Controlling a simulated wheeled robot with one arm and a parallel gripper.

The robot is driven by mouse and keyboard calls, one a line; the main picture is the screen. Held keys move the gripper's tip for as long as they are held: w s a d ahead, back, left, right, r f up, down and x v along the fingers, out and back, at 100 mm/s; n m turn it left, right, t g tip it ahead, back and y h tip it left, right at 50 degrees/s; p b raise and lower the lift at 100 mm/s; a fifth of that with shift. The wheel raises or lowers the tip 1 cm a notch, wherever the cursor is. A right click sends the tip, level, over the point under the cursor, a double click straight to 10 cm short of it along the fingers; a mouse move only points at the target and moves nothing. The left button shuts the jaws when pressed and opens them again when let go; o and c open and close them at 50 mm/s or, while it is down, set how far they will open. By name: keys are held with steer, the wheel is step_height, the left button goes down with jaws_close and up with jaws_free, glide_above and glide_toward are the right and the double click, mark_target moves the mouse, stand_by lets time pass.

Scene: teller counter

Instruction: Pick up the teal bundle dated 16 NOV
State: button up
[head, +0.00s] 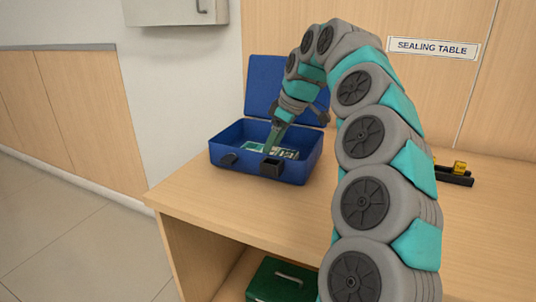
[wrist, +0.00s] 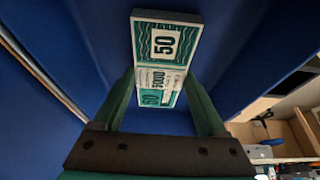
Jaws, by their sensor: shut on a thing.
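A teal and white banknote bundle (wrist: 166,42) marked 50 lies between my fingers in the wrist view, with a pale band around its middle. The band's print is too small to read, so I cannot confirm the date. My gripper (wrist: 160,80) is shut on this bundle at its band. In the head view my gripper (head: 272,150) points down into the open blue case (head: 240,170), and teal and white paper (head: 287,154) shows inside beside it. I cannot tell there how many bundles lie in the case, as the front wall and my gripper hide part of it.
The case stands near the left end of the wooden table (head: 200,190), its lid (head: 262,85) raised at the back. A black holder with a yellow block (head: 459,168) is at the right. A green box (head: 275,283) sits below. The tabletop in front is clear.

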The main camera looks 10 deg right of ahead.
mark_target(272, 152)
steer(key=shift+r, duration=0.1)
steer(key=shift+s+r, duration=0.1)
steer(key=shift+r, duration=0.45)
steer(key=shift+r+p, duration=0.4)
steer(key=shift+r, duration=2.45)
